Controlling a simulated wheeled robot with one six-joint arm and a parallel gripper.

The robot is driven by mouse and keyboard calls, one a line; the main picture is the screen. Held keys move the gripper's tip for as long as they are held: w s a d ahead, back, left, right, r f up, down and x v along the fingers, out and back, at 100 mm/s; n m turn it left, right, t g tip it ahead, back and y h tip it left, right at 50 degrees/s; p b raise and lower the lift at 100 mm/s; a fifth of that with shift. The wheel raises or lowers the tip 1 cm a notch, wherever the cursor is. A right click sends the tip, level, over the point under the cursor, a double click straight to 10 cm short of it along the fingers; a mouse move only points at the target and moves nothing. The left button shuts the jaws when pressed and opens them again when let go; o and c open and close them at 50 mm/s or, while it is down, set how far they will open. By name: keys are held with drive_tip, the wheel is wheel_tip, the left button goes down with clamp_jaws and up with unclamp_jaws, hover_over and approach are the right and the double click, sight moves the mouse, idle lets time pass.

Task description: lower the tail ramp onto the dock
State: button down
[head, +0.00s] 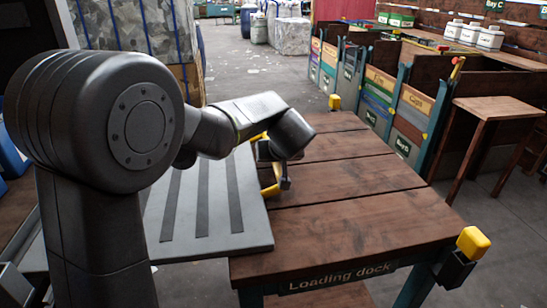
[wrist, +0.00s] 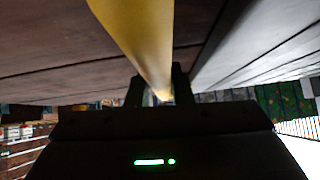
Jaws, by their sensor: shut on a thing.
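The tail ramp (head: 218,200) is a grey plate with dark strips, left of the dock in the head view. It lies nearly flat, its right edge at the left side of the brown plank dock (head: 350,215); I cannot tell whether it touches. A yellow handle (head: 270,191) stands at that edge, partly hidden by my arm. My gripper (head: 281,174) is shut on the handle. In the wrist view the yellow bar (wrist: 140,35) runs between the two fingers of my gripper (wrist: 158,90). The ramp's left part is hidden behind my arm.
The dock top is bare, with yellow-capped corner posts (head: 473,243) and a "Loading dock" sign (head: 340,276). Labelled bins (head: 412,115) and a small wooden table (head: 497,108) stand to the right. Wrapped bales (head: 135,30) are at the back left.

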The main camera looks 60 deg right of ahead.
drive_tip(key=c, duration=1.3)
unclamp_jaws()
drive_tip(key=v, duration=1.3)
drive_tip(key=shift+s+a+r, duration=0.2)
drive_tip(key=shift+a, duration=0.05)
